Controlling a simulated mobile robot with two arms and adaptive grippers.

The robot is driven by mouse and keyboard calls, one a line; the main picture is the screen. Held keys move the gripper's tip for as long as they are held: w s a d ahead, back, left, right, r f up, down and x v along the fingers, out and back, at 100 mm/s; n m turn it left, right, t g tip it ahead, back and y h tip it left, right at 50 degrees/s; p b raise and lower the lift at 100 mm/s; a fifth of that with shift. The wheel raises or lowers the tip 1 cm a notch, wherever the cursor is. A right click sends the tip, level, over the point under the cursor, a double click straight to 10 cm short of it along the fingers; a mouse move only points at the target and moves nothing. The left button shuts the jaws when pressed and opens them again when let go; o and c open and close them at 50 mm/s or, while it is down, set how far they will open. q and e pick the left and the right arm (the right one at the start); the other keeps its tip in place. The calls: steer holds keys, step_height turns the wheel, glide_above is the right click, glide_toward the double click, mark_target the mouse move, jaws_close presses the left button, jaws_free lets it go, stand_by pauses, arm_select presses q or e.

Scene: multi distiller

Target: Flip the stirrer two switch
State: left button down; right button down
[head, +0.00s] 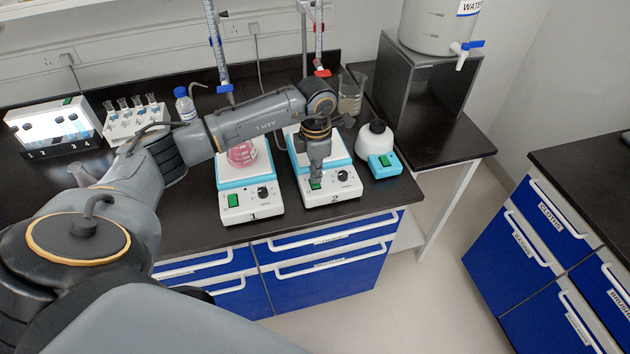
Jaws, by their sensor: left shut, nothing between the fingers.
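Stirrer two (334,188) is a white and teal box marked "2" on the black bench. Its dark knob (342,175) shows on the front panel. My left gripper (316,184) points down at the front panel, with its shut, empty fingertips over the green switch (315,184). The fingers hide most of that switch, so I cannot tell its position or whether they touch it. Stirrer one (252,205), marked "1", stands to the left with its green switch (233,200) in plain view. My right gripper is not in view.
A flask of pink liquid (242,154) sits on stirrer one, under my left arm. A small teal device (384,165) with a green switch stands right of stirrer two. A beaker (351,95) and burette stands are behind. Blue drawers (325,270) lie below the bench edge.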

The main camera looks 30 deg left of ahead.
mark_target(316, 185)
arm_select(q)
steer(key=shift+f, duration=0.2)
stand_by(0.4)
steer(key=shift+f+b, duration=0.85)
steer(key=shift+r, duration=0.15)
stand_by(0.3)
steer(key=shift+r+p, duration=0.5)
steer(key=shift+r, duration=0.1)
steer(key=shift+r+p, duration=1.6)
steer(key=shift+r, duration=1.2)
